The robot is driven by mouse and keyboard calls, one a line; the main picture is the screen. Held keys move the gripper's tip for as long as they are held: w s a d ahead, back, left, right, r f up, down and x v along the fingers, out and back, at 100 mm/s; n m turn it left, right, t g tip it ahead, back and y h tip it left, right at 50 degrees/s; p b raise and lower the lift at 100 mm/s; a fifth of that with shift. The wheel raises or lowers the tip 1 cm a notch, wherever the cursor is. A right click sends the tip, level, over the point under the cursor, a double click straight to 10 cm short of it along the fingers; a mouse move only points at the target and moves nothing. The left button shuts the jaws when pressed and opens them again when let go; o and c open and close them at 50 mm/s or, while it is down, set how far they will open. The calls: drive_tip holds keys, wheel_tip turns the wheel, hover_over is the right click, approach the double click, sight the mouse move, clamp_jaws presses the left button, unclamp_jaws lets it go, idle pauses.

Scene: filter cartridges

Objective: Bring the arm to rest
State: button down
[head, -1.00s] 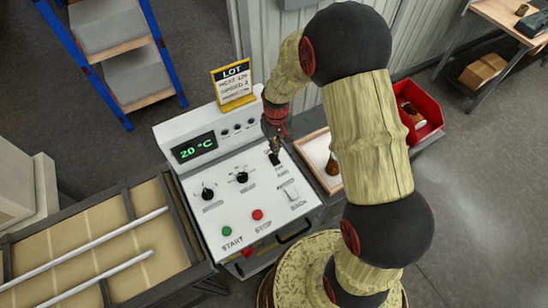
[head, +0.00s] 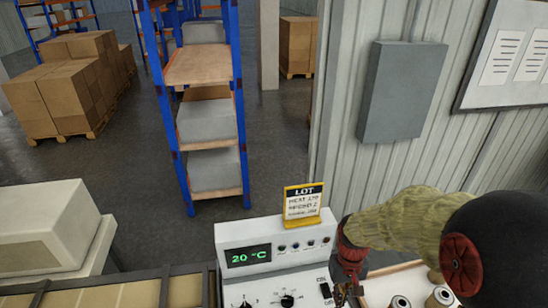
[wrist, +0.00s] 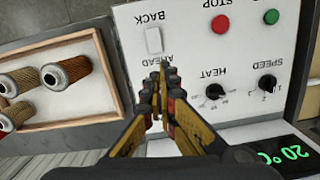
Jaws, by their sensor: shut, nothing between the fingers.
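My gripper (wrist: 162,75) is shut and empty in the wrist view. Its fingertips are over the control panel (wrist: 190,50), close to the white rocker switch (wrist: 153,40) marked BACK and AHEAD. I cannot tell whether they touch the panel. In the head view my arm (head: 400,225) reaches in from the right. My gripper (head: 347,285) shows low there, in front of the right end of the control panel (head: 290,285), with its tips near the bottom edge. The display (head: 247,256) reads 20 °C.
A yellow LOT sign (head: 303,205) stands on the panel's top. To the panel's right, a wooden tray (wrist: 105,75) holds several filter cartridges (wrist: 66,70). A grey wall box (head: 402,92) hangs behind. Blue shelving (head: 243,120) stands at the back.

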drive_tip(key=s+r+t+b, duration=0.6)
drive_tip(key=s+r+b, duration=0.3)
drive_tip(key=s+b, duration=0.3)
drive_tip(key=shift+s+r+m+t+b, duration=0.15)
drive_tip(key=shift+r+m+t+b, duration=0.2)
drive_tip(key=shift+b, duration=0.65)
